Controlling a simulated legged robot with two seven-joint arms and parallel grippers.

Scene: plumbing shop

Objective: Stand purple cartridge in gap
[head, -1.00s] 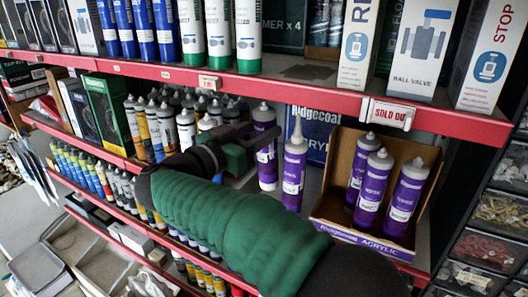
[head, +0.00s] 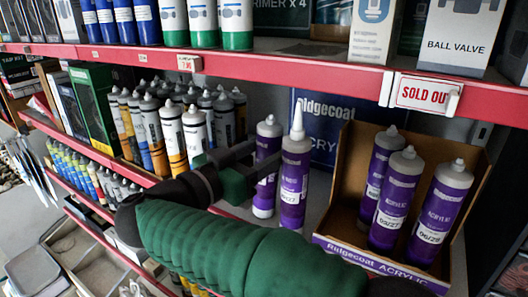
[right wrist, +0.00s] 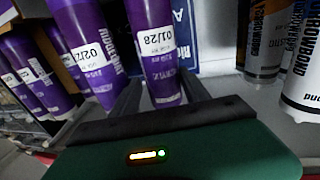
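My right gripper (head: 268,166) is shut on a purple cartridge (head: 266,142) with a short grey tip, holding it upright. In the right wrist view the fingers (right wrist: 160,92) lie along both sides of this cartridge (right wrist: 153,35), which bears a white date label. Just right of it in the head view is another purple cartridge (head: 294,185) with a long white nozzle. The held cartridge's base is partly hidden, so I cannot tell whether it touches the shelf. Several purple cartridges stand in an open cardboard box (head: 332,190) at the right. My left gripper is not in view.
White, orange and blue cartridges (head: 197,132) stand close together left of my gripper. A blue Ridgecoat panel (head: 325,115) is behind. The red upper shelf edge (head: 300,72), with a SOLD OUT tag (head: 424,94), runs overhead. The red lower shelf edge (head: 135,170) is in front.

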